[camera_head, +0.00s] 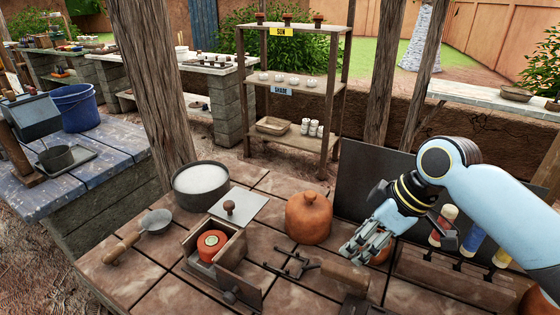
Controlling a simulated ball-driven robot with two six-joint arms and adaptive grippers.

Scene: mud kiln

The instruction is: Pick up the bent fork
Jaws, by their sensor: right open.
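A dark metal fork-like tool (291,264) with a thick wooden handle (345,274) lies on the brown tiled table; it appears to be the bent fork. Its prongs point left, toward a small wooden box. My right gripper (352,250) comes in from the right and hangs over the table, just above and behind the handle. Its fingers are apart with nothing seen between them. The gap between fingers and handle is hard to judge. My left gripper is not in view.
A terracotta lidded pot (308,217) stands left of my right gripper. The wooden box (214,247) holds an orange round piece. A ladle (140,233), a pan of white material (202,184) and a rack of coloured bottles (452,276) are around. A dark panel (362,178) stands behind.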

